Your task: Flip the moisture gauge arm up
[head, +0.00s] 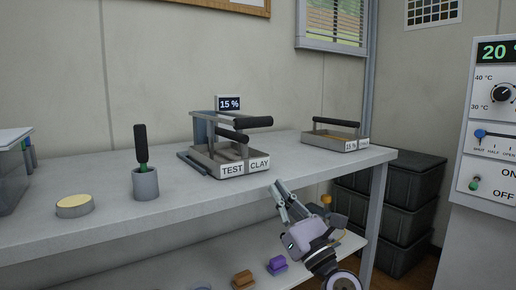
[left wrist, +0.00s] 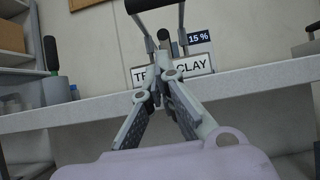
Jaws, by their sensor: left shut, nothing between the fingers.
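The moisture gauge (head: 200,126) stands on the bench with a small 15 % display (head: 228,103). Its arm with a black grip (head: 253,122) reaches out roughly level above the tray labelled TEST CLAY (head: 231,169). The tray has its own black handle below that grip. In the left wrist view the tray label (left wrist: 196,66) shows behind the fingertips, and a dark grip (left wrist: 150,5) is partly cut off at the top. My left gripper (head: 277,186) is shut and empty, in front of the bench edge and below the gauge arm; it also fills the left wrist view (left wrist: 160,85). My right gripper is not in view.
A second handled tray (head: 336,138) marked 15 % sits to the right. A grey cup with a black-handled tool (head: 145,182) and a round tin (head: 75,206) stand left. Black crates (head: 402,215) and a control panel (head: 494,120) are at right. The bench front edge lies beside my gripper.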

